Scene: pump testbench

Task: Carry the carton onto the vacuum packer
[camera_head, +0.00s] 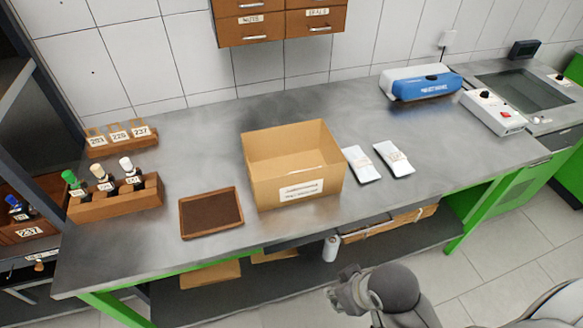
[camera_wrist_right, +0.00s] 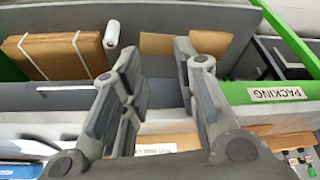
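The carton (camera_head: 296,165) is an open, empty-looking brown box with a white label on its front, standing upright on the grey metal bench in the head view. At the far right is a machine with a dark plate (camera_head: 525,92), which looks like the vacuum packer. My right gripper (camera_head: 342,290) is below and in front of the bench edge, apart from the carton. In the right wrist view its fingers (camera_wrist_right: 162,60) are spread with nothing between them. My left gripper is not in view.
A brown tray (camera_head: 211,212) lies left of the carton, with a wooden bottle rack (camera_head: 116,201) beyond. Two white packets (camera_head: 378,161) lie to its right. A blue-and-white device (camera_head: 420,83) and a white control box (camera_head: 493,112) stand towards the machine. Drawers (camera_head: 280,20) hang above.

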